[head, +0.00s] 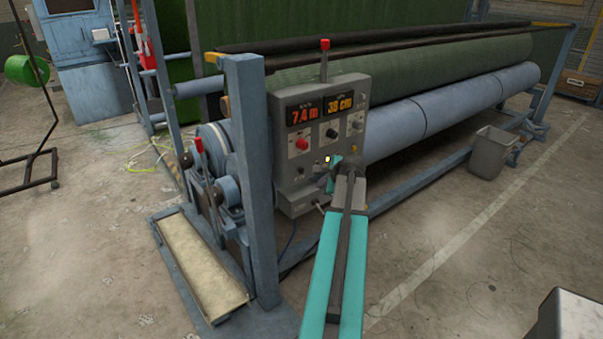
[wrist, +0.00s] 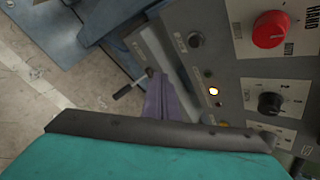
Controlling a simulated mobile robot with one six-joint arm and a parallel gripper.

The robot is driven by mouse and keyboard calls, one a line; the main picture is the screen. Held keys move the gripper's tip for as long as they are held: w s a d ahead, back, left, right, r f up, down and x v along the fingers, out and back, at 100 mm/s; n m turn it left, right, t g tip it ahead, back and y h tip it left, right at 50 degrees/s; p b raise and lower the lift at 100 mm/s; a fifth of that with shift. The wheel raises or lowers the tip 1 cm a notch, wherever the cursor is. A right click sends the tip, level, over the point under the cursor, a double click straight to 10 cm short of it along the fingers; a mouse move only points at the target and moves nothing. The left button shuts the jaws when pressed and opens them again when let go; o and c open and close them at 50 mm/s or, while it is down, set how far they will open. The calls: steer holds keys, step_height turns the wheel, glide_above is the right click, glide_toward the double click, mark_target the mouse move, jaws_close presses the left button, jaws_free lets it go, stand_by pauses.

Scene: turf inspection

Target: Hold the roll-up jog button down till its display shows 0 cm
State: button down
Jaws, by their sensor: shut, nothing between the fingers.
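The control panel (head: 308,180) stands upright at the near end of the roller frame. Its left orange display (head: 303,114) reads 7.4 m. The right display (head: 341,103) appears to read 39 cm. My gripper (head: 333,174) is shut and empty at the panel's lower right, covering part of its face. I cannot tell whether it touches a button. The wrist view shows the panel tilted, with a lit yellow-white button or lamp (wrist: 213,91) and another lit spot (wrist: 223,124) near my gripper's dark edge. Labels are too small to tell which is the jog button.
A red knob (wrist: 269,30) and a black knob (wrist: 269,104) are close by on the panel. A purple-grey piece (wrist: 165,98) hangs beside a dark handle (wrist: 130,85). Blue and green rolls stretch behind.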

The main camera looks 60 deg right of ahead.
mark_target(301, 171)
steer(key=w+d, duration=0.2)
steer(key=w, duration=0.5)
steer(key=shift+w+d, duration=0.25)
steer(key=shift+w, duration=0.05)
steer(key=shift+w+d+p, duration=0.3)
steer(key=shift+w+p, duration=0.15)
steer(key=shift+w, duration=0.4)
stand_by(6.2)
